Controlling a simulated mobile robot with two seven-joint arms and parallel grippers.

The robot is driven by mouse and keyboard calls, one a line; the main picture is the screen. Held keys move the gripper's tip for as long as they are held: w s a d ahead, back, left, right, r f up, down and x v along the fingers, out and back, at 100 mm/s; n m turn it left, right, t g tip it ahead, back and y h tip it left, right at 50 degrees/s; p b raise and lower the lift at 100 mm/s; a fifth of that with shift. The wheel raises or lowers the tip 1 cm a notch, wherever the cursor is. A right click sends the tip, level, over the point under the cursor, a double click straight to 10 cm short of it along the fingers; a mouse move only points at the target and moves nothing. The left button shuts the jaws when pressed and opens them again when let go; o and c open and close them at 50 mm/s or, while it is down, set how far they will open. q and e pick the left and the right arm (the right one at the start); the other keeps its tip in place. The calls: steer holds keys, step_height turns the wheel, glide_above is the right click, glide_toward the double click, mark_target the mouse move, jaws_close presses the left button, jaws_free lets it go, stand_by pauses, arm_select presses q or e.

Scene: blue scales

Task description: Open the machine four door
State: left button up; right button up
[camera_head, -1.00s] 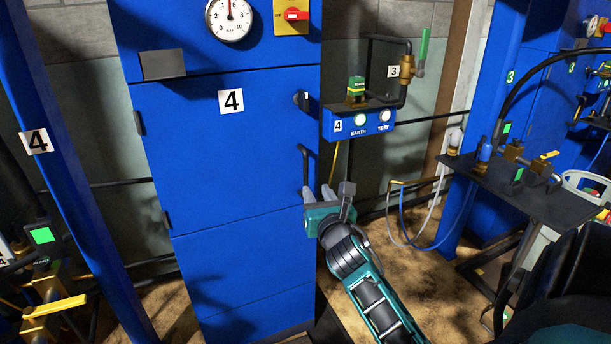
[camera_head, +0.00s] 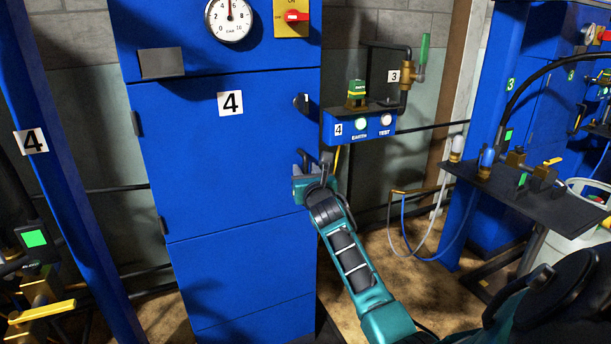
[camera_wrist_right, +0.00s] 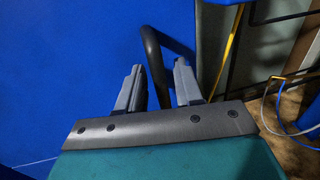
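The machine four door is the blue front panel (camera_head: 215,165) marked with a black 4 on a white plate (camera_head: 230,103). It sits flush in the cabinet, and its hinges show on the left edge. My right gripper (camera_head: 315,162) is at the door's right edge in the head view, largely covering the handle there. In the right wrist view the dark, curved door handle (camera_wrist_right: 154,62) runs between the open fingers of my right gripper (camera_wrist_right: 160,75). A gap shows on the handle's right side; contact on the left cannot be told. My left gripper is not in view.
A black latch (camera_head: 302,101) sits higher on the door's right edge. A blue button box (camera_head: 350,127) with a green-topped valve (camera_head: 356,93) juts out right of the cabinet. A blue post (camera_head: 62,170) stands at left, and a dark side table (camera_head: 530,195) at right.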

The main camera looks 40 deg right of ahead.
steer(key=shift+w+d, duration=0.1)
steer(key=shift+w, duration=0.1)
steer(key=shift+c, duration=0.5)
jaws_close()
